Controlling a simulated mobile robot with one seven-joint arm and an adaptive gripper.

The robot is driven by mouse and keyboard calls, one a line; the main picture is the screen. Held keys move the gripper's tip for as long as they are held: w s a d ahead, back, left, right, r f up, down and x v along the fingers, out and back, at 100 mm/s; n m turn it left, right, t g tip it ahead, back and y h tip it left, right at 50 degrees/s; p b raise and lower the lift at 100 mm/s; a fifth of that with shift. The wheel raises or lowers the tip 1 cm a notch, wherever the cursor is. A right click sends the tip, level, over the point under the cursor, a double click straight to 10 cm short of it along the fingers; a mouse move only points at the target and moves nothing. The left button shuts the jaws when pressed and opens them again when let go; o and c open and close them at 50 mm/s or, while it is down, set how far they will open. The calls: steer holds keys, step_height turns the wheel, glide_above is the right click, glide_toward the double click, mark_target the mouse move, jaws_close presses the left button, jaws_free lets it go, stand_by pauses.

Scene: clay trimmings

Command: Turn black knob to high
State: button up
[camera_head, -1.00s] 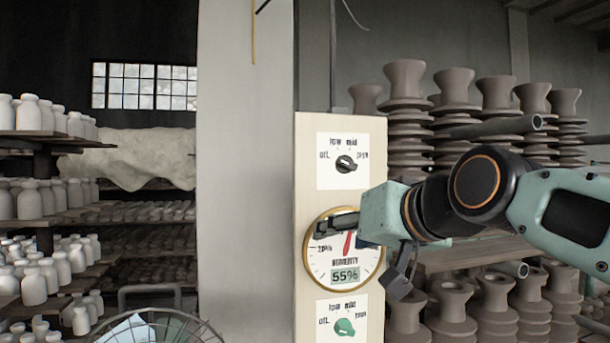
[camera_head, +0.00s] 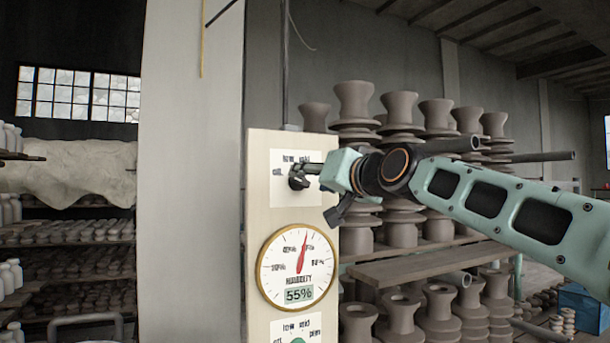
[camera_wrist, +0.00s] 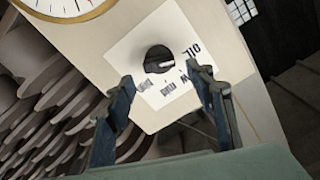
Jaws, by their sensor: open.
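The black knob (camera_head: 298,178) sits on the upper white label plate (camera_head: 284,195) of a cream panel. The plate carries the words low and mid, with off at the left; my gripper hides its right side. In the wrist view the knob (camera_wrist: 158,58) shows round and dark near the top middle, and the lettering is upside down. My gripper (camera_head: 312,169) is at the knob from the right. In the wrist view its two fingers (camera_wrist: 168,84) are open, with the knob beyond and between their tips. I cannot tell whether they touch it. The knob's pointer direction is unclear.
A humidity dial (camera_head: 298,265) reading 55% is below the knob. A green knob (camera_head: 298,341) is at the panel's bottom, partly cut off. A pale pillar (camera_head: 190,170) stands left of the panel. Shelves of stacked clay pieces (camera_head: 400,225) stand behind and right.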

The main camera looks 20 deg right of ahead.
mark_target(303, 179)
steer(key=shift+w+a+p, duration=0.1)
steer(key=shift+w+p, duration=0.4)
steer(key=shift+w, duration=1.35)
steer(key=shift+c, duration=0.6)
steer(key=c, duration=1)
